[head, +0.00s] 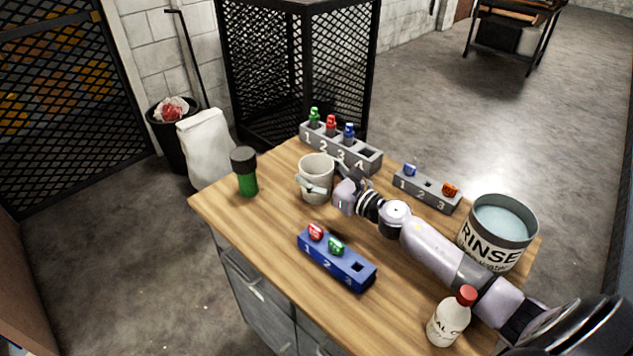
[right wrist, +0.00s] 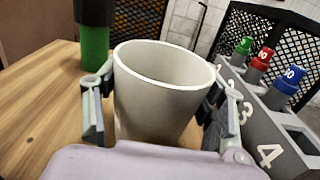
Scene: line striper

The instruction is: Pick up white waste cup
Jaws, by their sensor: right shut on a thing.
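The white waste cup (head: 318,170) stands upright near the left part of the wooden table, and its open top shows it empty in the right wrist view (right wrist: 160,95). My right gripper (head: 314,184) reaches it from the right side of the table. In the right wrist view its two fingers (right wrist: 160,118) are on opposite sides of the cup and shut on it. The cup appears to be at table level; I cannot tell whether it is lifted. My left gripper is not in view.
Close around the cup are a green bottle with black cap (head: 246,175), a grey numbered rack (head: 354,157) and a blue rack (head: 348,272). A smaller grey rack (head: 430,192), a RINSE container (head: 466,237) and a red-capped bottle (head: 447,324) stand at the right.

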